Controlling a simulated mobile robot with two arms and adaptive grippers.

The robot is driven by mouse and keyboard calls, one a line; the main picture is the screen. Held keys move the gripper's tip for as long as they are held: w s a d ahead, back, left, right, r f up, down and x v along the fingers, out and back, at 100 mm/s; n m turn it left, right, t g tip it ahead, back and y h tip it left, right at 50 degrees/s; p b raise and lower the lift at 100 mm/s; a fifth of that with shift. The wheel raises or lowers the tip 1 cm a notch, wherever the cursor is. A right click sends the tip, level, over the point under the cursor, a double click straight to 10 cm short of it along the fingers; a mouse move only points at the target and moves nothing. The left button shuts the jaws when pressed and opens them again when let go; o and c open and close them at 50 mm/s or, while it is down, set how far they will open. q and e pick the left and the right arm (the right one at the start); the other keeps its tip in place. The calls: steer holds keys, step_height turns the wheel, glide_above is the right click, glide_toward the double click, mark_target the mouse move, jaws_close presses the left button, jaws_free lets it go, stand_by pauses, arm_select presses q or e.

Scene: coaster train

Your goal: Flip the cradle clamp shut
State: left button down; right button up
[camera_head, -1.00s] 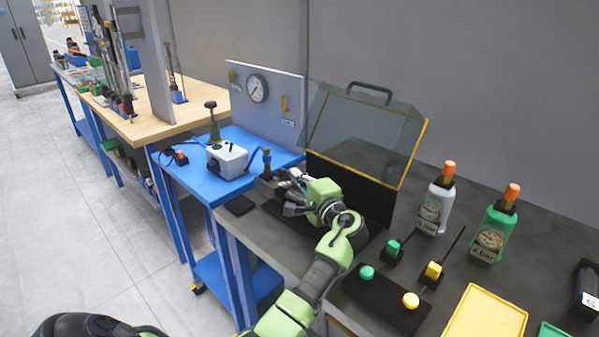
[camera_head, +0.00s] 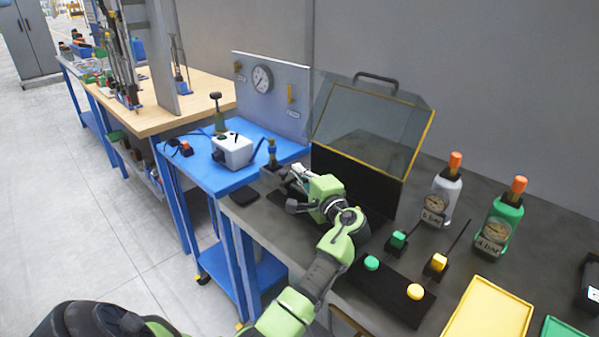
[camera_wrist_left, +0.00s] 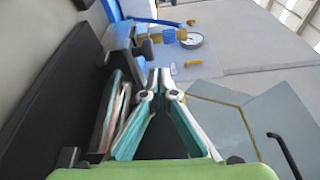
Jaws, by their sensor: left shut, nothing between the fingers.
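My left gripper (camera_head: 294,175) reaches in over the dark bench beside the open clear hood (camera_head: 372,125). In the left wrist view its fingertips (camera_wrist_left: 158,74) are together with nothing between them. A small upright post with a blue and brass top (camera_head: 271,152) stands just beyond the fingers. A blue fixture with a yellow-brown part (camera_wrist_left: 150,38) lies ahead of the fingertips in the left wrist view. I cannot tell which part is the cradle clamp or how it stands, because my gripper and arm cover much of this spot. My right gripper is not in view.
A gauge panel (camera_head: 263,82) and a white box (camera_head: 232,151) are on the blue table. A button box (camera_head: 392,289), a grey bottle (camera_head: 442,198), a green bottle (camera_head: 500,226) and a yellow tray (camera_head: 489,315) are to the right of my arm.

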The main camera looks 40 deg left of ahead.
arm_select(q)
steer(key=v, duration=1.2)
steer(key=shift+f, duration=0.1)
